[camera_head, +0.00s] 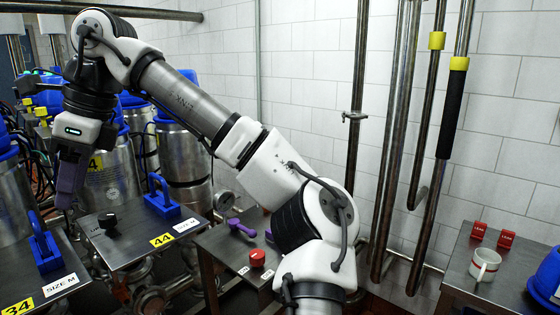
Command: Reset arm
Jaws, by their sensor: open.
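My arm reaches up from the bottom centre and bends over to the left in the head view. My gripper (68,200) hangs at the left with its purple fingers pointing down. It is open, and nothing shows between its fingers. It is in front of the steel tanks and seems to be above the tables, touching nothing that I can see. The fingers are seen from the side, so the gap between them is hidden.
Left tables carry blue handles (161,196), (43,244) and a black knob (108,224). A middle table holds a purple handle (242,228) and red knob (257,258). At right stand a white mug (484,265) and red blocks (505,239). Vertical pipes (396,150) line the wall.

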